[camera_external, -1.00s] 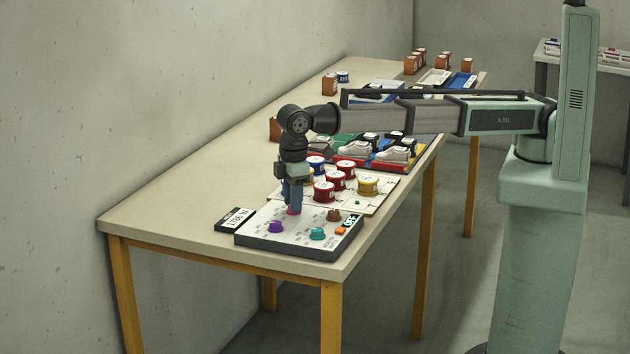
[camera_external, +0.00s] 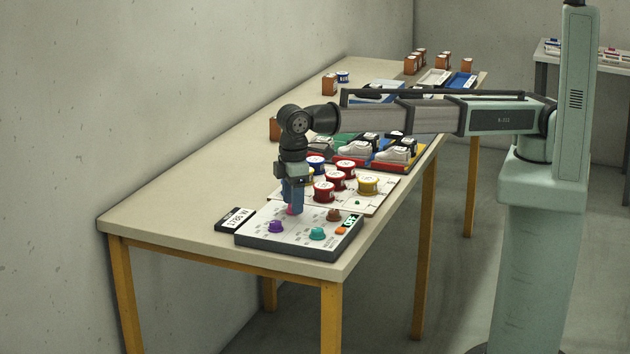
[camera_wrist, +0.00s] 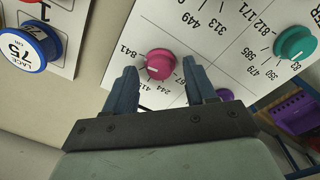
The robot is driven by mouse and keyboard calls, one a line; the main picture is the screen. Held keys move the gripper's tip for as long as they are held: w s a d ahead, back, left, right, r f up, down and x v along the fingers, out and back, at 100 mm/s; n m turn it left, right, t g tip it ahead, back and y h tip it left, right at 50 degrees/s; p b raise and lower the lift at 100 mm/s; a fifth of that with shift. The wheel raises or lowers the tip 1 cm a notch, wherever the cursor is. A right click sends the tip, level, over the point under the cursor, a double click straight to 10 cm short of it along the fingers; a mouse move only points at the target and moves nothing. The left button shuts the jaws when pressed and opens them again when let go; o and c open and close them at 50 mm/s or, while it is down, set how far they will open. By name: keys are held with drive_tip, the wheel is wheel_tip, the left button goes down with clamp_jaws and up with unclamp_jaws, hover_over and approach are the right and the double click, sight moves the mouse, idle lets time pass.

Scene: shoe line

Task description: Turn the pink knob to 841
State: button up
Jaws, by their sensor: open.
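The pink knob (camera_wrist: 160,64) sits on a white dial panel, with a short white pointer line facing the left side of the wrist view, roughly toward the 841 label (camera_wrist: 129,52). My gripper (camera_wrist: 161,76) is open, pointing down over the panel, with one blue finger on each side of the knob and gaps visible. In the external view my gripper (camera_external: 294,208) hides most of the pink knob (camera_external: 290,211).
The control box (camera_external: 262,243) also carries a purple knob (camera_external: 276,227), a teal knob (camera_external: 317,233), a brown knob (camera_external: 333,215) and a small display (camera_external: 350,220). A sign (camera_external: 235,219) lies left of it. Several labelled spools stand behind on a white board.

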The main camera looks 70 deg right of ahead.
drive_tip(key=shift+r, duration=0.1)
wheel_tip(320, 180, up, 14)
drive_tip(key=shift+s+a+f, duration=0.2)
drive_tip(key=shift+a, duration=0.05)
idle(0.4)
drive_tip(key=f+m, duration=0.1)
drive_tip(key=f, duration=0.3)
drive_tip(key=f+m, duration=0.2)
drive_tip(key=f, duration=0.3)
drive_tip(key=f+m, duration=0.1)
drive_tip(key=f, duration=0.4)
drive_tip(key=shift+w+d+m, duration=0.2)
drive_tip(key=shift+d+m, duration=0.1)
drive_tip(key=shift+d, duration=0.05)
idle(0.3)
clamp_jaws()
idle(0.5)
